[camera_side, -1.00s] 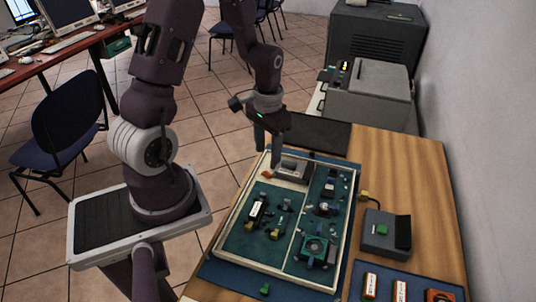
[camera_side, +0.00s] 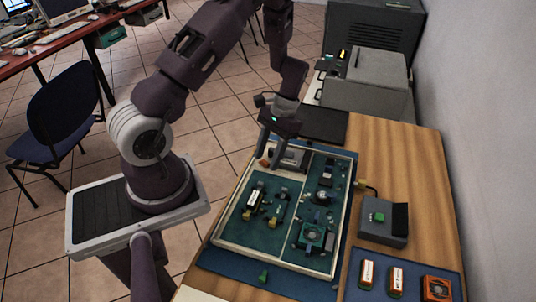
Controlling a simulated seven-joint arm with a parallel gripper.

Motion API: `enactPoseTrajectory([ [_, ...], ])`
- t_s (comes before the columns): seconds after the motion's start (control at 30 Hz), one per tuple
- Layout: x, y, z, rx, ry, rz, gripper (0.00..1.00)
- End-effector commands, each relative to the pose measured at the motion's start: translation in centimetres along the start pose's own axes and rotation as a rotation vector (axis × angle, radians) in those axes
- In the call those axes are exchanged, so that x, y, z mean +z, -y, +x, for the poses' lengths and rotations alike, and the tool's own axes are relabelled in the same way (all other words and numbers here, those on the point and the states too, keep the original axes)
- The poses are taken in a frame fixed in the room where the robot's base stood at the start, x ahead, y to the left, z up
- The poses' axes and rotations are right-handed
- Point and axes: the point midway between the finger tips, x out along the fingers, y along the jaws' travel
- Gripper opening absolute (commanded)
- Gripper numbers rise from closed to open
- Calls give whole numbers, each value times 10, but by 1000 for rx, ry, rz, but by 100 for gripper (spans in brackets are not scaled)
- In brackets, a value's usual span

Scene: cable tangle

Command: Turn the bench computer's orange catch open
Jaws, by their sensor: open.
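The bench computer is a cream-framed open case (camera_side: 232,266) with green boards inside, lying flat on the bench. The orange catch (camera_side: 265,162) is a small piece at its far left corner, beside a grey block (camera_side: 289,157). My gripper (camera_side: 276,160) points down over this far end with its fingers apart, close to the catch and in front of part of the grey block. No held object shows between the fingers. I cannot tell whether a finger touches the catch, and its exact angle is too small to read.
A grey box with a green button (camera_side: 380,222) stands right of the case, with a cable. A blue mat (camera_side: 408,290) at the front right holds two white-labelled parts and an orange fan. A dark flat panel (camera_side: 325,124) lies behind. Bare wood (camera_side: 415,170) is free on the right.

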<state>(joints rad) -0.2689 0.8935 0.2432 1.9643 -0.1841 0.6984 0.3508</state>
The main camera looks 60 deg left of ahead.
Motion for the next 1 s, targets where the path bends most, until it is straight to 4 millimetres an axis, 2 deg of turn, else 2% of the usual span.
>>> enactPoseTrajectory([
  [0.2, 0, 0, 1, 0, -1, 0, 44],
  [0.4, 0, 0, 0, 0, -1, 0, 4],
  [0.43, 0, 0, 0, 0, -1, 0, 0],
  [0.57, 0, 0, 0, 6, -1, -14, 0],
  [0.73, 0, 3, 0, 95, -1, -228, 0],
  [0.97, 0, 3, 0, 101, -1, -245, 0],
  [1.0, 0, 3, 0, 101, -2, -244, 26],
])
